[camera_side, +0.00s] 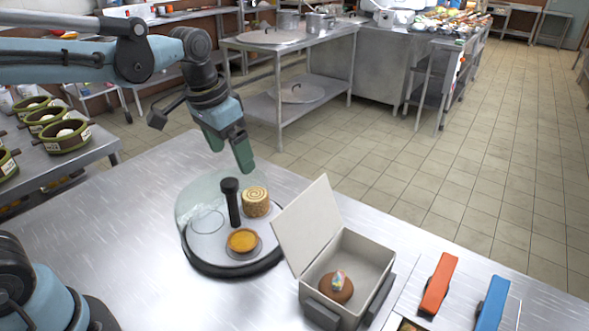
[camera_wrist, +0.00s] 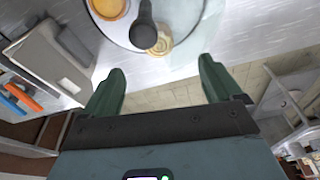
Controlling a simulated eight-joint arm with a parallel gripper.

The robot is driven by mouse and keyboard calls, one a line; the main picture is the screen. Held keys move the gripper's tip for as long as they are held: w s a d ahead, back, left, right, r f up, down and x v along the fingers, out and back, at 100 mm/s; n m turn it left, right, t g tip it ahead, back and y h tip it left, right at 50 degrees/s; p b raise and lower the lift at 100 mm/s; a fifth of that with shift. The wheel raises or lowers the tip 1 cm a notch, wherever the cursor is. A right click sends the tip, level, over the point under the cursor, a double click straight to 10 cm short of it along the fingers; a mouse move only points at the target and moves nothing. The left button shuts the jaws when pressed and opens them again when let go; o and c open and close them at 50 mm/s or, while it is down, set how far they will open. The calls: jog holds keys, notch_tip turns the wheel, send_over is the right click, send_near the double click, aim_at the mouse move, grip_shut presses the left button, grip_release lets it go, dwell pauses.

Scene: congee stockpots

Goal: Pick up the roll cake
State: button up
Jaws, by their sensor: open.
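The roll cake (camera_side: 255,201), a pale brown cylinder with a spiral top, stands on a round carousel tray (camera_side: 207,262) with a dark base and a black central post (camera_side: 232,203). In the wrist view the roll cake (camera_wrist: 161,45) is partly hidden behind the post's knob (camera_wrist: 143,34). My gripper (camera_side: 228,150) is open and empty, above and behind the tray, apart from the cake. In the wrist view its green fingers (camera_wrist: 160,88) are spread, with the cake beyond them near the top.
A tart (camera_side: 242,240) sits on the tray near the post, and a clear curved cover stands at its left. An open pale box (camera_side: 375,255) with a raised lid holds a brown bun (camera_side: 336,287). Orange (camera_side: 438,284) and blue (camera_side: 491,303) bars lie at the right.

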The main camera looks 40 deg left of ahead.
aim_at(256, 193)
jog(key=shift+w+d+f+m+g, duration=0.2)
jog(key=shift+w+f+g, duration=0.4)
jog(key=shift+f, duration=1.7)
jog(key=shift+w+d+f+m+g, duration=0.2)
jog(key=shift+w+f, duration=0.7)
jog(key=shift+f, duration=1.45)
jog(key=shift+w+d+f+m+g, duration=0.15)
jog(key=shift+w+f+g, duration=0.5)
jog(key=shift+f, duration=1.65)
jog(key=shift+w, duration=0.1)
jog(key=c, duration=1.1)
jog(key=shift+r, duration=0.2)
